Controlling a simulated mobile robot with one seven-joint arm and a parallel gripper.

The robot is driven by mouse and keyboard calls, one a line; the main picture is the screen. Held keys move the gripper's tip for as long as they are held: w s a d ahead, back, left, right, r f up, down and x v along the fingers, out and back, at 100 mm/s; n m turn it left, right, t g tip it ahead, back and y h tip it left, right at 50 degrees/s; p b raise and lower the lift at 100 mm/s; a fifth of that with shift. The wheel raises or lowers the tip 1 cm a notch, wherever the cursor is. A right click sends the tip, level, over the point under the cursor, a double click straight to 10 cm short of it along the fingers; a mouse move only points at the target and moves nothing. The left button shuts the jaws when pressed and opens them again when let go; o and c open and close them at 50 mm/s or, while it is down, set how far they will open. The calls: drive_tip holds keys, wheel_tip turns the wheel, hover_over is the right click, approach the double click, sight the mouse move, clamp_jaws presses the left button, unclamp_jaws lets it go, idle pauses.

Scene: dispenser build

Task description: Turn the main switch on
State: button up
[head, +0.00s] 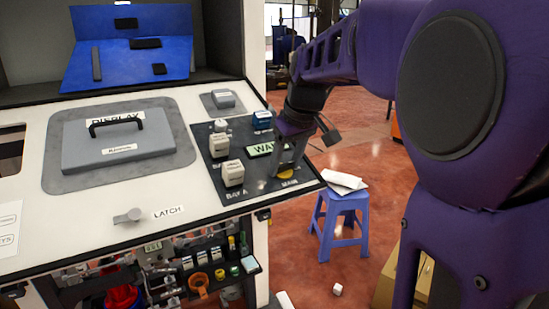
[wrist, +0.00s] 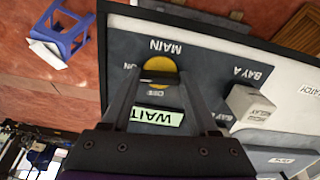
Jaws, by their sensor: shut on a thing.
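The main switch is a round yellow disc (wrist: 160,64) beside the MAIN label on the dark panel. In the head view its yellow edge (head: 287,175) shows at the panel's lower right. My gripper (wrist: 158,78) reaches down over it, one finger on each side of a dark handle (wrist: 159,81) across the disc, and is shut on that handle. In the wrist view the picture is upside down: an OFF label lies by the disc towards my gripper, and an ON label is at its left, partly behind a finger. The exact handle angle is hard to tell.
A lit green WAIT display (head: 263,149) is beside my gripper. Pale blocks, including the BAY A block (head: 232,173), stand on the panel (head: 212,182). A grey lid with a black handle (head: 117,140) and a latch knob (head: 127,216) are left. A blue stool (head: 341,222) stands right.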

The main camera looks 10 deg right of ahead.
drive_tip(key=shift+r+m, duration=0.1)
drive_tip(key=shift+m, duration=0.5)
drive_tip(key=o, duration=1.4)
drive_tip(key=p+v, duration=0.1)
drive_tip(key=v, duration=1.1)
drive_tip(key=shift+p, duration=0.35)
